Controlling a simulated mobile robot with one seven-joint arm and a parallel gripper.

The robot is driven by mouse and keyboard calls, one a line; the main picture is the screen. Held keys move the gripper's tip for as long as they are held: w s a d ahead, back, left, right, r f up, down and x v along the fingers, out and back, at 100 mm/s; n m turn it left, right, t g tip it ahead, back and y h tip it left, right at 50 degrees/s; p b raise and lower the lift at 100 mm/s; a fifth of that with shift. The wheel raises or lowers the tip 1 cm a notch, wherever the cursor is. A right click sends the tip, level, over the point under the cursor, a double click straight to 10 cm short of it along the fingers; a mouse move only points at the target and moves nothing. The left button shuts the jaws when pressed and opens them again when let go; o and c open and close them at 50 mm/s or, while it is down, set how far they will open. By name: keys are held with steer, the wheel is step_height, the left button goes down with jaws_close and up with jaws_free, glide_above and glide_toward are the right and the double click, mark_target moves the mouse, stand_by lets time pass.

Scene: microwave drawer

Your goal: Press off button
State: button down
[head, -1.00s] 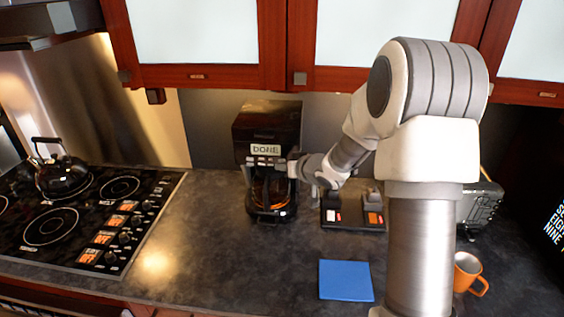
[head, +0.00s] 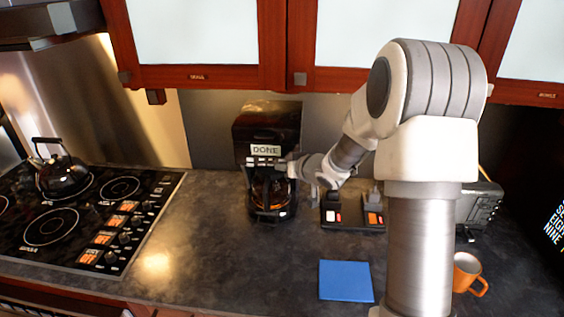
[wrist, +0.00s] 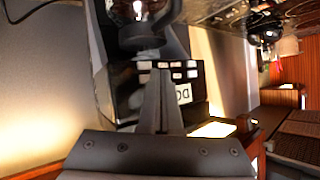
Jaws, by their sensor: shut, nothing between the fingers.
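The black coffee maker (head: 268,125) stands upright at the back of the counter, its display (head: 265,149) reading "DONE". A row of small pale buttons (head: 262,162) lies just below the display, and several show in the wrist view (wrist: 178,68). My gripper (head: 288,166) is at the right side of this button panel. In the wrist view my gripper's closed fingers (wrist: 160,74) reach up to the buttons and cover part of the panel. I cannot tell whether they touch a button. The glass carafe (head: 270,192) sits below the panel.
A power strip (head: 350,214) with plugs lies right of the coffee maker. A blue square (head: 345,281) lies in front, and an orange mug (head: 467,273) stands at right. The stove (head: 75,220) with a kettle (head: 62,173) is at left. The counter between is clear.

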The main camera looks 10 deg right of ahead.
steer(key=shift+w+d, duration=0.15)
steer(key=shift+w, duration=0.2)
steer(key=shift+w+p, duration=0.3)
steer(key=shift+p, duration=0.15)
stand_by(0.4)
steer(key=shift+s, duration=0.7)
steer(key=shift+a, duration=0.2)
steer(key=s, duration=0.1)
steer(key=s+a+b, duration=0.1)
steer(key=s, duration=0.1)
steer(key=s+b, duration=0.1)
steer(key=shift+s+a, duration=0.25)
steer(key=shift+s, duration=0.15)
